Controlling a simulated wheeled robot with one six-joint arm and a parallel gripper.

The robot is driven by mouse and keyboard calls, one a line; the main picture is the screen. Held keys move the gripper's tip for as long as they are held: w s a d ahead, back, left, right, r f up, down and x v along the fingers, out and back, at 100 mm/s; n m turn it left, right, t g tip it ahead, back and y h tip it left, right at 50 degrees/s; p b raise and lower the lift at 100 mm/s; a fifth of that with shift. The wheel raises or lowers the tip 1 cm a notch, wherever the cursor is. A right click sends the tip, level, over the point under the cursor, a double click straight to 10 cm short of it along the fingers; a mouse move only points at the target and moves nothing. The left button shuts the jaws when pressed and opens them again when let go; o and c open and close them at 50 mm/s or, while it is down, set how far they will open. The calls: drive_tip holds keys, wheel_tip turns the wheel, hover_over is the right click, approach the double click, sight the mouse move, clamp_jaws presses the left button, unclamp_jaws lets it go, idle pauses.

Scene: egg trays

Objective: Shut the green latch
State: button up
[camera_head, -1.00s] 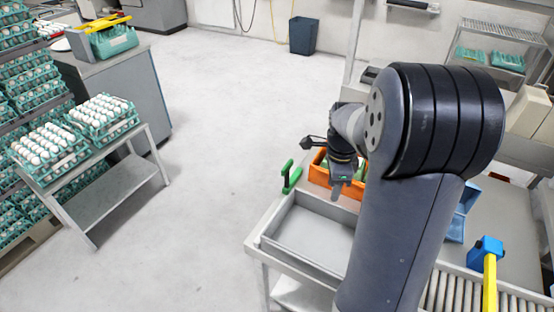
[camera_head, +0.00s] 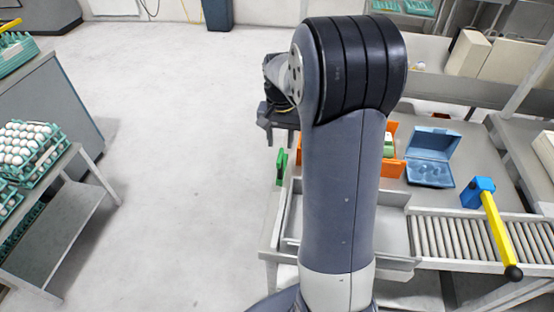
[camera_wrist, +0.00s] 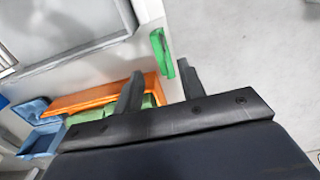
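The green latch (camera_head: 281,166) stands at the left edge of the table, beside the grey tray, in the head view. In the wrist view the green latch (camera_wrist: 162,53) shows as a green bar just beyond my fingertips, nearer the right finger. My gripper (camera_wrist: 160,82) is open, with a wide empty gap between its two dark fingers. In the head view my gripper (camera_head: 272,126) hangs just above and left of the latch. I see no contact with the latch. Its lower part and pivot are not clear.
A grey tray (camera_wrist: 60,58) lies near the latch. An orange box (camera_wrist: 98,98) holds green items. An open blue egg box (camera_head: 432,143) is right of my arm. A blue block with a yellow lever (camera_head: 492,225) stands by the roller conveyor (camera_head: 455,236).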

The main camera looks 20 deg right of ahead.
sight(280, 155)
wheel_tip(280, 155, down, 9)
drive_tip(key=shift+f+p, duration=0.1)
drive_tip(key=shift+p, duration=0.2)
drive_tip(key=shift+c, duration=0.2)
clamp_jaws()
idle(0.4)
